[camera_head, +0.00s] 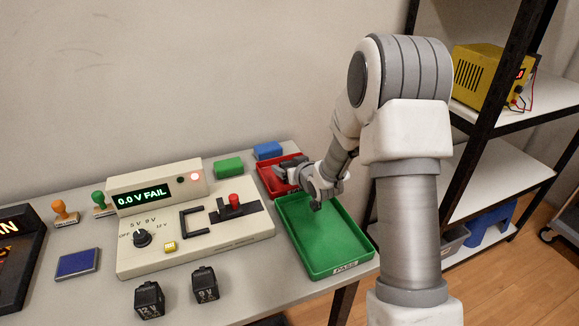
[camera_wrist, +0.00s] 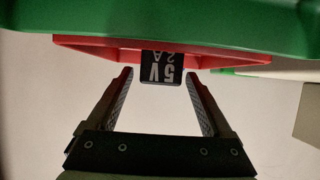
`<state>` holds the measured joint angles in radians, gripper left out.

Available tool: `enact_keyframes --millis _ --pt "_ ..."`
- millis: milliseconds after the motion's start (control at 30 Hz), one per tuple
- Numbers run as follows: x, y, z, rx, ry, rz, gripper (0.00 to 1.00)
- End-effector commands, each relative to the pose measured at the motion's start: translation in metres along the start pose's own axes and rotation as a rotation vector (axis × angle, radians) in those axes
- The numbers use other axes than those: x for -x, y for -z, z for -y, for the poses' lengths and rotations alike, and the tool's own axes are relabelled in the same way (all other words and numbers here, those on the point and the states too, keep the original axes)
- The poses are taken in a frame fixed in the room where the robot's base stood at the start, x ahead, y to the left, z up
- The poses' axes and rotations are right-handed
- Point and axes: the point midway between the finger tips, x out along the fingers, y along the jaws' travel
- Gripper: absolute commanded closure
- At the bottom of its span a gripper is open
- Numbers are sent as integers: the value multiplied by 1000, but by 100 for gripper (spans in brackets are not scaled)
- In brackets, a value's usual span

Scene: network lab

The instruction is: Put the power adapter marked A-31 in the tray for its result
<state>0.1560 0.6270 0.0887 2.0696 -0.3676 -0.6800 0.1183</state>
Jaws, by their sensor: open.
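A black power adapter (camera_wrist: 162,67) with a "5V 2A" label, upside down in the wrist view, shows against the red tray (camera_wrist: 100,45). My gripper (camera_wrist: 159,74) is open, with one finger on each side of the adapter and a gap at both sides. In the head view my gripper reaches over the red tray (camera_head: 267,181), behind the green tray (camera_head: 350,266) marked PASS, which looks empty. No A-31 mark is legible.
Two black adapters, 12V (camera_head: 149,300) and 9V (camera_head: 205,285), stand at the table's front. A blue pad (camera_head: 78,264), orange stamp (camera_head: 65,212) and green stamp (camera_head: 101,202) lie left. Green (camera_head: 229,167) and blue (camera_head: 268,151) blocks sit behind. A shelf (camera_head: 500,180) stands right.

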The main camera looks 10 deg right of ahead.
Motion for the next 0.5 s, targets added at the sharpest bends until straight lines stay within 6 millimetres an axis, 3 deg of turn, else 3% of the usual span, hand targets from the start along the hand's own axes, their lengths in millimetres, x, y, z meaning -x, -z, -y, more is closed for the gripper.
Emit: enact_keyframes --millis 167,500 --pt "10 4 -1 0 -1 -1 15" --pt "80 5 -1 0 -1 -1 15"
